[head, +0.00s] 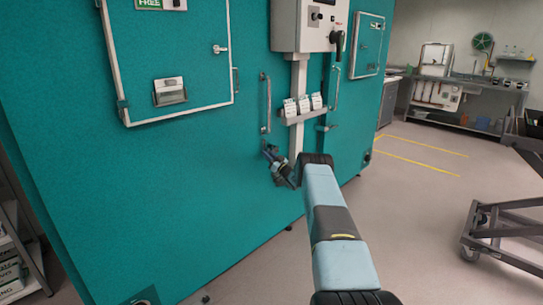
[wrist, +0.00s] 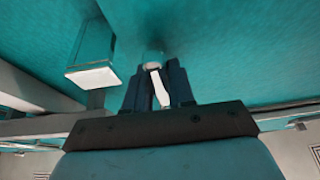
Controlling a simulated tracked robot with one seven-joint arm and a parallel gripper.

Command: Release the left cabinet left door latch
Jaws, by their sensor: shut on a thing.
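The teal cabinet (head: 200,170) fills the left of the head view, with a vertical grey door handle (head: 265,103) near its centre post. My gripper (head: 270,151) is at the cabinet face just below this handle. In the wrist view my gripper (wrist: 158,88) has its two dark fingers shut on the door latch (wrist: 161,92), a pale lever hanging from a round pivot (wrist: 152,62). The lever sits between the fingers and leans slightly. In the head view the gripper hides the latch.
A grey post with a small rack (head: 302,114) of white packets stands right of my gripper, under a control box (head: 309,24). A second handle (head: 336,88) and latch (head: 326,127) are beyond it. A wheeled grey frame (head: 500,230) stands right. Floor between is clear.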

